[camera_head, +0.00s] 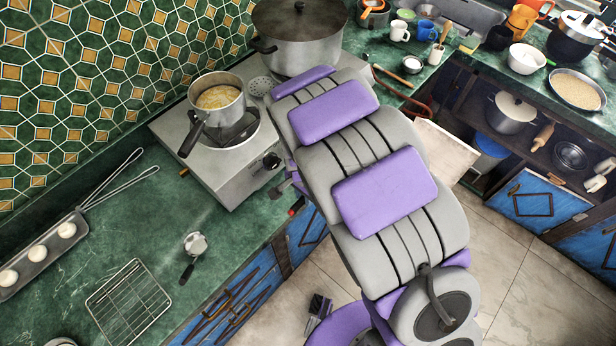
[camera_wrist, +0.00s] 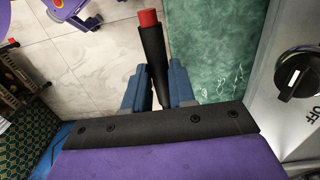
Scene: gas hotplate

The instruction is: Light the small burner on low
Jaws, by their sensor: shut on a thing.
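The steel hotplate (camera_head: 222,178) stands on the green counter. A saucepan (camera_head: 217,100) with yellowish contents sits over its front burner (camera_head: 238,128). A large lidded pot (camera_head: 298,45) sits at the back, and the burner beneath it is hidden. A black knob (camera_head: 272,160) is on the front panel; the wrist view shows a knob (camera_wrist: 297,75) at the right, with OFF printed near it. My gripper (camera_wrist: 158,88) is shut on a black stick with a red end, perhaps a lighter (camera_wrist: 152,45). In the head view my arm mostly hides the gripper, beside the hotplate's front.
A wire rack (camera_head: 128,303), a small metal cup with a dark handle (camera_head: 195,245) and a tray of white rounds (camera_head: 40,255) are on the counter at left. Cups and bowls stand on the far counter. The tiled floor (camera_head: 330,270) is open below my arm.

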